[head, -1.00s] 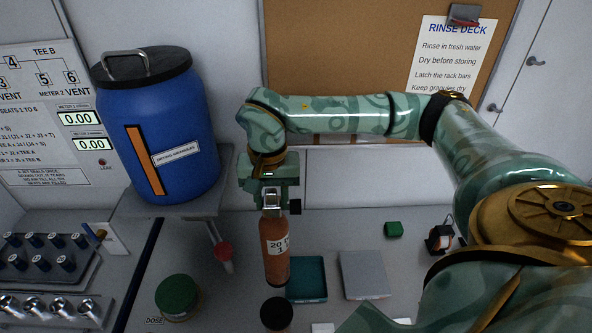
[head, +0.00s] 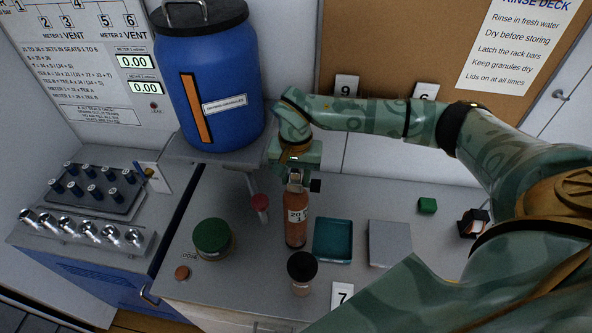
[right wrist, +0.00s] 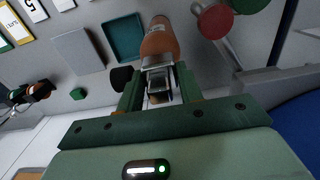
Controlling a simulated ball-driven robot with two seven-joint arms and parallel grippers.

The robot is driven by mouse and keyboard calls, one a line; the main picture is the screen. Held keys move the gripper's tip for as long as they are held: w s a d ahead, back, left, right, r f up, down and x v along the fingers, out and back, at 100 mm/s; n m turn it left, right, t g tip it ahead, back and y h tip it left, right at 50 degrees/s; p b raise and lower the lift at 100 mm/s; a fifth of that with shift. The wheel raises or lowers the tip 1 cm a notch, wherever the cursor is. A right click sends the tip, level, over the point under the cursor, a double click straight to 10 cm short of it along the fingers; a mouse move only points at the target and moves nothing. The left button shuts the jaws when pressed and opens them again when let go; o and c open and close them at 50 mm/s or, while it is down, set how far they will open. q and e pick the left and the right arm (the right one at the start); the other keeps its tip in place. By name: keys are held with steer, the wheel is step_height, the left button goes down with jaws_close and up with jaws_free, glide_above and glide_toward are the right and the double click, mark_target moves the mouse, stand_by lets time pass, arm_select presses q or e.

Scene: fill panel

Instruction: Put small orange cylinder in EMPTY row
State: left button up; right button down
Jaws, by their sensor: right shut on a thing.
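My right gripper (head: 296,182) is shut on the neck of an orange cylinder (head: 296,228) with a white label. The cylinder hangs upright below it, left of the teal tray; I cannot tell whether its base touches the counter. In the right wrist view the gripper (right wrist: 160,85) holds the top of the cylinder (right wrist: 158,42). No row marked EMPTY can be read in these views. My left gripper is not in view.
The teal tray (head: 332,238) and a grey plate (head: 390,244) lie right of the cylinder. A black-capped jar (head: 301,268) stands in front, a green-lidded jar (head: 212,238) at left. A blue drum (head: 212,85) stands behind. A valve panel (head: 85,235) is at far left.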

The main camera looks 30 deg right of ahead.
steer(key=shift+w, duration=0.1)
steer(key=c, duration=0.9)
jaws_free()
steer(key=shift+a, duration=0.1)
